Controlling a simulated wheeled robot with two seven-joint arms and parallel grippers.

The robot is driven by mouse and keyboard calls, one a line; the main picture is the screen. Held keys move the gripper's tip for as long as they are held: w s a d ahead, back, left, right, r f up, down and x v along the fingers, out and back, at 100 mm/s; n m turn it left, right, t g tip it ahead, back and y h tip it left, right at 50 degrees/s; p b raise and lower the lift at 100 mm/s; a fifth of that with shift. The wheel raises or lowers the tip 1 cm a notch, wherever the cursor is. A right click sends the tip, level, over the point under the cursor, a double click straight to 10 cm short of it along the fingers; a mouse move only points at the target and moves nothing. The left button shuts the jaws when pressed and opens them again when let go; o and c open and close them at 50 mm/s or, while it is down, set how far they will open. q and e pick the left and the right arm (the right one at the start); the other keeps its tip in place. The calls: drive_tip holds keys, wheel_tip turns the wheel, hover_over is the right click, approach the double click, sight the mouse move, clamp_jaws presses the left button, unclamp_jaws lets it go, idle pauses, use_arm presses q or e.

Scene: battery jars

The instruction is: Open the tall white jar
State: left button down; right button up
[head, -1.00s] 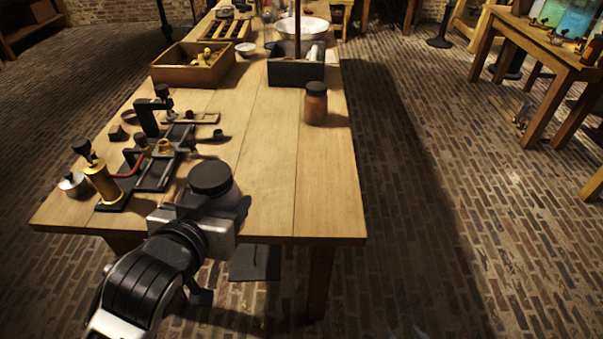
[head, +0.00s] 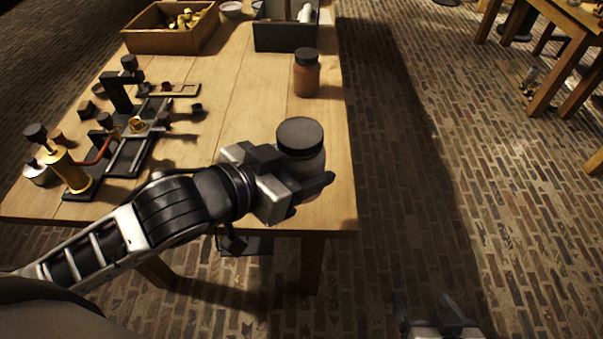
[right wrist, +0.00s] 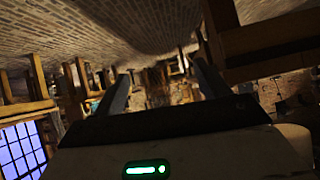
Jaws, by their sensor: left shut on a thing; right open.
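The tall white jar (head: 309,168) with a dark round lid (head: 300,135) is near the right front corner of the table in the head view. My left gripper (head: 300,188) is shut around the jar's body below the lid, and its hand hides the jar's left and lower parts. I cannot tell whether the jar touches the table. The lid sits on the jar. My right gripper (head: 436,312) shows at the bottom of the head view, off the table's right side. It is open and empty; its two fingers (right wrist: 160,88) stand apart in the right wrist view.
A brown jar with a dark lid (head: 306,74) stands behind the white jar on the table (head: 240,90). A brass and black apparatus (head: 130,130) covers the table's left side. A wooden box (head: 160,40) and a dark caddy (head: 285,37) stand at the back.

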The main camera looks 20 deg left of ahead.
use_arm(q)
drive_tip(key=shift+w+a+f+b, duration=0.3)
drive_tip(key=shift+w+f+b, duration=0.55)
drive_tip(key=shift+w+b, duration=0.05)
drive_tip(key=b, duration=0.2)
drive_tip(key=w+b, duration=0.1)
drive_tip(key=shift+w+a+f+b, duration=0.15)
drive_tip(key=shift+w+f+b, duration=0.1)
drive_tip(key=shift+b, duration=0.15)
drive_tip(key=w+f, duration=0.2)
drive_tip(key=w+a+f+b, duration=0.1)
drive_tip(key=w, duration=0.1)
drive_tip(key=w+a+f, duration=0.1)
drive_tip(key=w+f, duration=0.1)
drive_tip(key=shift+w+f+b, duration=0.35)
drive_tip(key=shift+b, duration=0.05)
drive_tip(key=shift+w+f, duration=0.15)
drive_tip(key=shift+f, duration=0.1)
wheel_tip(320, 180, down, 3)
drive_tip(key=shift+r+b, duration=0.2)
drive_tip(key=shift+b, duration=0.25)
drive_tip(key=shift+f, duration=0.2)
use_arm(e)
drive_tip(key=shift+m+t+y, duration=0.3)
drive_tip(key=shift+t+y, duration=0.1)
drive_tip(key=shift+t, duration=0.1)
drive_tip(key=f, duration=0.2)
drive_tip(key=a+f, duration=0.1)
drive_tip(key=shift+w+f, duration=0.3)
drive_tip(key=shift+f, duration=0.1)
